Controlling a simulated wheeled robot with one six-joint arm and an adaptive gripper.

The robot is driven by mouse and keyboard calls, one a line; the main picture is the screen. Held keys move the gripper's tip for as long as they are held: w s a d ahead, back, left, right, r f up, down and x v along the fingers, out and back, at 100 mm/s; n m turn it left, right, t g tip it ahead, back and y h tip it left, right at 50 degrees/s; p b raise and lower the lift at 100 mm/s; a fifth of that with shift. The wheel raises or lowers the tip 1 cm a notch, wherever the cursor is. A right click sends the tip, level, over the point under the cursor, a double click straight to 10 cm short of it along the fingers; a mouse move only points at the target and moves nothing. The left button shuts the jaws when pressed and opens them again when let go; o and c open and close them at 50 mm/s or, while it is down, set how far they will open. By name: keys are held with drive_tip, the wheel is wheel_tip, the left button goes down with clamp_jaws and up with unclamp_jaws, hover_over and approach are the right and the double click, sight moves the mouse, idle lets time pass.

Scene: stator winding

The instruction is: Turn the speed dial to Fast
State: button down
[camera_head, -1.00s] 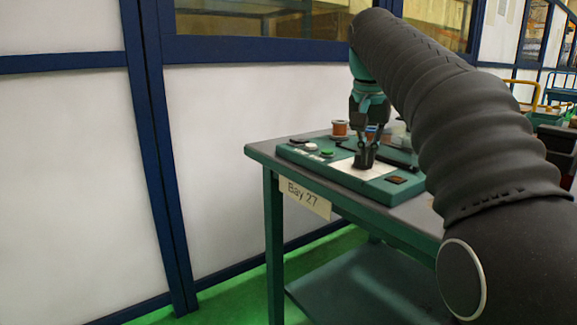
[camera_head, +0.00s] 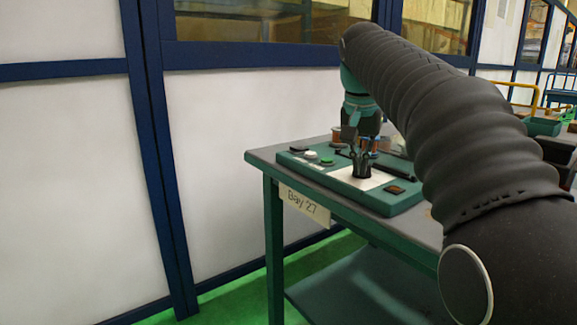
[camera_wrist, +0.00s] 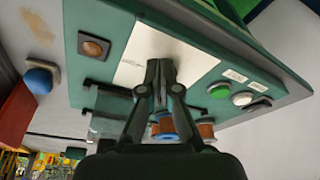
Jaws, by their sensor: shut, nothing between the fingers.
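The green control panel (camera_head: 325,175) lies on the table and has a pale white plate (camera_head: 385,179); the plate also shows in the wrist view (camera_wrist: 145,45). My gripper (camera_head: 362,160) points down at this plate with its fingers together. In the wrist view its fingertips (camera_wrist: 161,66) meet over the white plate. A dark, knob-like shape (camera_head: 362,171) stands on the plate at the fingertips in the head view. I cannot clearly separate it from the fingers, and its pointer and markings are hidden. In the wrist view the fingers cover that spot.
A green button (camera_wrist: 220,90), a white button (camera_wrist: 243,98) and a dark switch (camera_wrist: 260,105) sit to one side. A brown square button (camera_wrist: 95,47) is opposite. Copper wire spools (camera_wrist: 206,128) stand behind the panel. A blue dome (camera_wrist: 40,80) is beyond it.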

drive_tip(key=shift+w+a+p, duration=0.2)
drive_tip(key=shift+a+p, duration=0.15)
drive_tip(key=shift+p, duration=0.3)
drive_tip(key=shift+w+a, duration=0.25)
idle(0.4)
drive_tip(key=shift+s+a, duration=0.1)
drive_tip(key=shift+s+a, duration=0.15)
wheel_tip(320, 180, up, 6)
idle(0.7)
drive_tip(key=shift+s, duration=0.1)
